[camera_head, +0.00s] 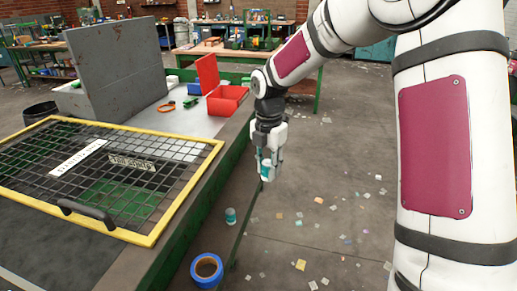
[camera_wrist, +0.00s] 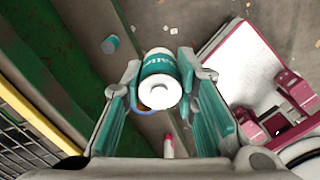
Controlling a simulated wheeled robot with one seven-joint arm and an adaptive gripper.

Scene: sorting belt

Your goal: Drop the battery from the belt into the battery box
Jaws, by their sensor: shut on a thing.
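My gripper (camera_head: 270,160) hangs at the right of the green-framed bench, above the floor side. It is shut on a white and teal cylinder, the battery (camera_head: 267,171). In the wrist view the battery (camera_wrist: 159,66) sits between the two finger pads of my gripper (camera_wrist: 160,78), its round white end facing the camera. A red box (camera_head: 228,104) with its lid raised stands on the bench behind; I cannot read any label on it. A belt is not clearly recognisable.
A yellow-framed mesh guard (camera_head: 150,238) with a handle covers the bench's near left. A grey upright panel (camera_head: 120,65) stands behind it. Another teal and white cylinder (camera_head: 231,216) and a blue tape roll (camera_head: 206,270) are low beside the bench. Small scraps litter the floor.

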